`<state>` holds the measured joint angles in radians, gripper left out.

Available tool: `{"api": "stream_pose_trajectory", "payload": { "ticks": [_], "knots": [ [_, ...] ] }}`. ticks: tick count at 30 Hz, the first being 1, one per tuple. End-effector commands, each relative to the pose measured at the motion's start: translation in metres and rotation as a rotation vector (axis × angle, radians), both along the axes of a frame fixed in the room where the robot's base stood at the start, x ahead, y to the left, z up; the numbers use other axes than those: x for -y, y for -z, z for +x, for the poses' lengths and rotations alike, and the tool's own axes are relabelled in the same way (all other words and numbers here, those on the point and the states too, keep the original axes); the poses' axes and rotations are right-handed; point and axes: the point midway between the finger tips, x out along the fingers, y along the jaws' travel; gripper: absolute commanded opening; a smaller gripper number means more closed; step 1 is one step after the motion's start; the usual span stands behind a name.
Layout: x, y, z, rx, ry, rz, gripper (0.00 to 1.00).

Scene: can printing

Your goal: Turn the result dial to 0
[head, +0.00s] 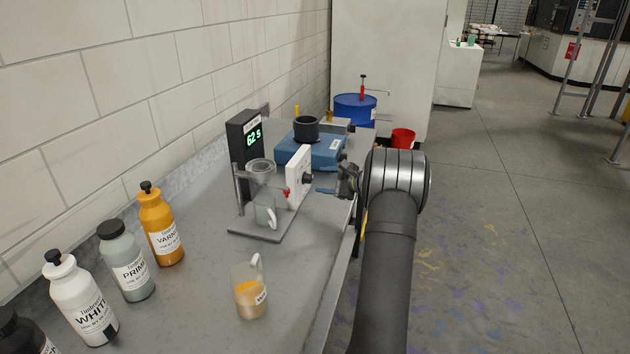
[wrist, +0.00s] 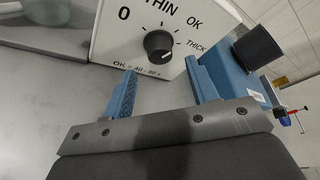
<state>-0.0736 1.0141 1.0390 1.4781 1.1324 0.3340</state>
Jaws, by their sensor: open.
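The result dial (wrist: 158,45) is a round black knob on a white panel (wrist: 110,40) printed with 0, THIN, OK and THICK; "OK = 40 - 80 s" stands below. The scale is tilted in the wrist view. I cannot tell for sure which label the knob points to. In the head view the dial (head: 307,179) sits on the right face of the white panel (head: 297,165). My gripper (wrist: 160,66) has its blue fingers spread apart, empty, facing the dial and short of it. In the head view my gripper (head: 337,187) is right of the panel.
A stand with a glass cup (head: 264,212) and a black display (head: 247,150) reading 62 s are left of the panel. A blue device (head: 312,150) with a black cylinder (head: 306,127) is behind. A jug (head: 250,290) and several bottles stand nearer on the bench.

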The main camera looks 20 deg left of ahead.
Motion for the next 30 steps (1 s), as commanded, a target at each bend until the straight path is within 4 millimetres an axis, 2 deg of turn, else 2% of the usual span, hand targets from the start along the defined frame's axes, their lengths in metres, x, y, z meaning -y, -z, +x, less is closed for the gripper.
{"api": "stream_pose_trajectory", "payload": {
  "ticks": [3,7,19,20,26,30],
  "knots": [
    [-0.020,0.006,0.005,0.000,-0.002,0.001,0.53],
    [-0.032,0.009,0.009,0.000,0.001,0.001,0.53],
    [-0.040,0.011,0.012,0.000,0.001,0.001,0.53],
    [-0.040,0.011,0.012,0.000,0.001,0.001,0.50],
    [-0.039,0.011,0.012,0.000,0.001,0.001,0.10],
    [-0.039,0.011,0.011,0.002,0.000,0.000,0.09]
  ]
}}
